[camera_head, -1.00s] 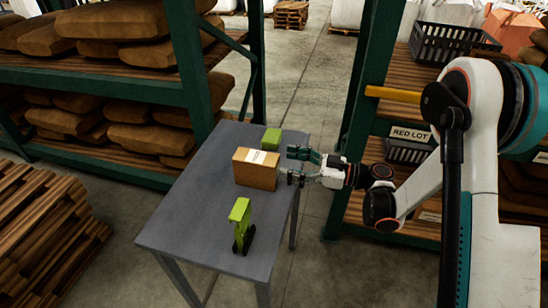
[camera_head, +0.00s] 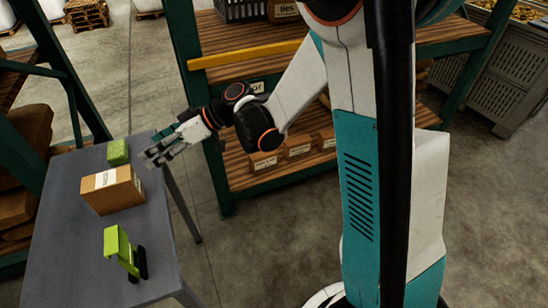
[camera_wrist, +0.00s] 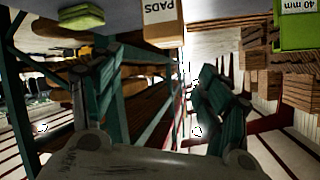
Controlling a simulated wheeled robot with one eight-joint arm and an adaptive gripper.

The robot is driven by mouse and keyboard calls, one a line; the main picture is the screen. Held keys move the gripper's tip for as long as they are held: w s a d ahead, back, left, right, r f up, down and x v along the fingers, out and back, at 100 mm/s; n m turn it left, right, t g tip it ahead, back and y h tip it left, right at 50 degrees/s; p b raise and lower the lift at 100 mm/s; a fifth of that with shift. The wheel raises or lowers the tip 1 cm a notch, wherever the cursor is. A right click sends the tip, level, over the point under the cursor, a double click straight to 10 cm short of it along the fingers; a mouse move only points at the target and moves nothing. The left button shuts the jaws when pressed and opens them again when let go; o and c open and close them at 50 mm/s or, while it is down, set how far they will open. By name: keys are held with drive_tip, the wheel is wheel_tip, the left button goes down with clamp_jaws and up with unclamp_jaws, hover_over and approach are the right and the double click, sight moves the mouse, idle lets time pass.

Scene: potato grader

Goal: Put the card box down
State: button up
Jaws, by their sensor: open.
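The card box (camera_head: 122,193), brown with a white label on top, stands upright on the grey table (camera_head: 72,205). It sits between a green block (camera_head: 118,152) and a green upright tool (camera_head: 118,245). In the wrist view the box (camera_wrist: 160,12) shows upside down at the top edge, its face marked "PADS". My gripper (camera_head: 154,156) is open and empty, above the table's right edge, just behind and right of the box and apart from it. Its two spread fingers (camera_wrist: 158,95) also show in the wrist view, with nothing between them.
A green-framed shelf (camera_head: 222,185) with a yellow bar (camera_head: 245,55) and small boxes (camera_head: 298,147) stands right of the table, close to my arm. Another rack with brown sacks (camera_head: 30,130) is at the left. The table's near left part is bare.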

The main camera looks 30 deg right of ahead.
drive_tip(key=s+d+r+m+t+h, duration=0.2)
drive_tip(key=s+d+m+h, duration=0.3)
drive_tip(key=s+d, duration=0.5)
drive_tip(key=s+d+r+m+t+h, duration=0.1)
drive_tip(key=s+d+r+m+h, duration=0.2)
drive_tip(key=s+d+m+h, duration=0.3)
drive_tip(key=s+d+h, duration=0.1)
drive_tip(key=s+d, duration=0.4)
drive_tip(key=shift+d+r+t+h, duration=0.3)
drive_tip(key=shift+d+t, duration=0.05)
drive_tip(key=shift+t, duration=0.05)
